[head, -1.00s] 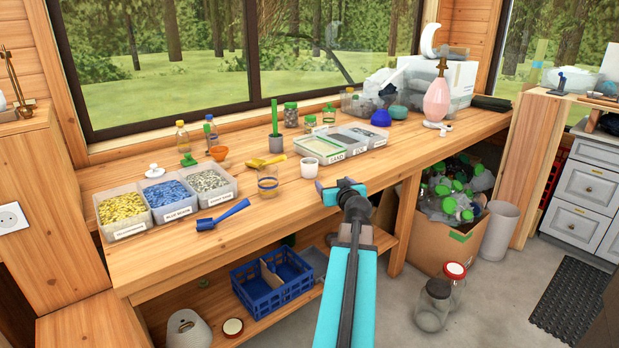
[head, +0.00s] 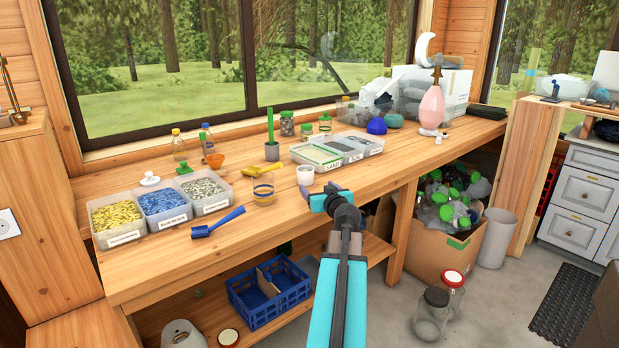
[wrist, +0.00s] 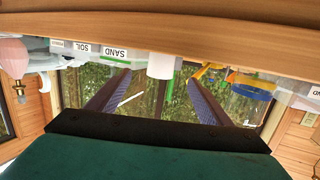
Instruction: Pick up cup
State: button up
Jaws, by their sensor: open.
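A small white cup (head: 305,175) stands upright on the workbench, in front of the labelled tray. My gripper (head: 322,200) is at the bench's front edge, just nearer to me than the cup and slightly right of it. In the wrist view, which is upside down, the cup (wrist: 160,66) shows between the two open fingers of my gripper (wrist: 160,82), beyond their tips. Nothing is held. A clear glass with a yellow band (head: 263,191) stands left of the cup.
The compartment tray (head: 348,160) is behind the cup. A yellow scoop (head: 262,170) lies to its left. Bins of coloured pieces (head: 163,222) and a blue scoop (head: 215,224) are farther left. The bench (head: 420,160) is clear to the right.

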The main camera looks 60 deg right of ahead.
aim_at(309, 180)
jog(key=shift+p+x, duration=0.3)
jog(key=shift+x, duration=3.15)
jog(key=shift+w, duration=0.1)
jog(key=shift+p+x, duration=0.5)
jog(key=shift+x, duration=2)
jog(key=shift+c, duration=0.5)
jog(key=c, duration=1.1)
